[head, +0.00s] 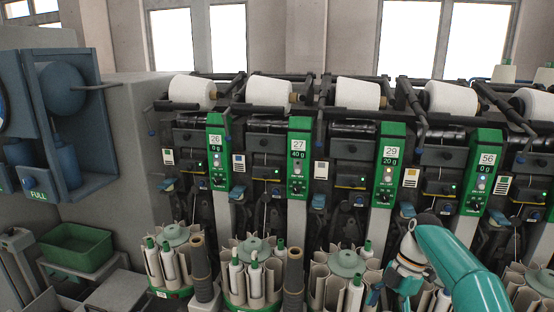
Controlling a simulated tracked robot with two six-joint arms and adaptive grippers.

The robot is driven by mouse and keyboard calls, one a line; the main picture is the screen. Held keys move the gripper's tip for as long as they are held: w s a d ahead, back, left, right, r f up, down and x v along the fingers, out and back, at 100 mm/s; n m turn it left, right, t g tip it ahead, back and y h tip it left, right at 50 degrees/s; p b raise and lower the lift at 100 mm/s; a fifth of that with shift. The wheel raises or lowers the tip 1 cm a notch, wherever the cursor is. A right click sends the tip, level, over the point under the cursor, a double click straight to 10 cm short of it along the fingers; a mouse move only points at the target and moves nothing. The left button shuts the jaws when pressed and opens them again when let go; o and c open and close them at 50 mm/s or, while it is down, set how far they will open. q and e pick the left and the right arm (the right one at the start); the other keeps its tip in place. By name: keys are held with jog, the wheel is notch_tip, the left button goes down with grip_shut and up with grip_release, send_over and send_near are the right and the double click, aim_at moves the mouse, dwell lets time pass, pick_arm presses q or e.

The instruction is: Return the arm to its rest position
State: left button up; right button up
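My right arm (462,268), teal with a pale wrist, reaches in from the bottom right. Its wrist bends down in front of the lower part of the winder, beside the bobbin magazine (346,261) under unit 29. The fingers of my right gripper cannot be made out around the wrist, so I cannot tell whether it is open or shut, or if it holds anything. My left arm and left gripper do not show.
A row of winding units carries white cones (357,94) on top and green panels (298,158) numbered 26, 27, 29 and 56. More magazines (255,252) with bobbins stand below. A green bin (75,247) and a blue cabinet (70,115) are at the left.

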jog(key=s+a+f+m, duration=0.2)
jog(key=a+f+m, duration=0.15)
jog(key=f, duration=0.35)
jog(key=s+a+f+m+t, duration=0.1)
jog(key=s+a+f+m, duration=0.1)
jog(key=f+m, duration=0.35)
jog(key=s+a+f+m, duration=0.2)
jog(key=s+f, duration=0.1)
jog(key=f, duration=0.5)
jog(key=s+a+f+m, duration=0.1)
jog(key=s+f+m, duration=0.1)
jog(key=s+m, duration=0.2)
jog(key=s+a+f+m+t, duration=0.1)
jog(key=s+m, duration=0.3)
jog(key=s, duration=0.6)
jog(key=s+a+f+m, duration=0.3)
jog(key=s+f+m, duration=0.1)
jog(key=s, duration=0.3)
jog(key=shift+s+a+m+t, duration=0.25)
jog(key=shift+m+t, duration=0.15)
jog(key=shift+m, duration=0.1)
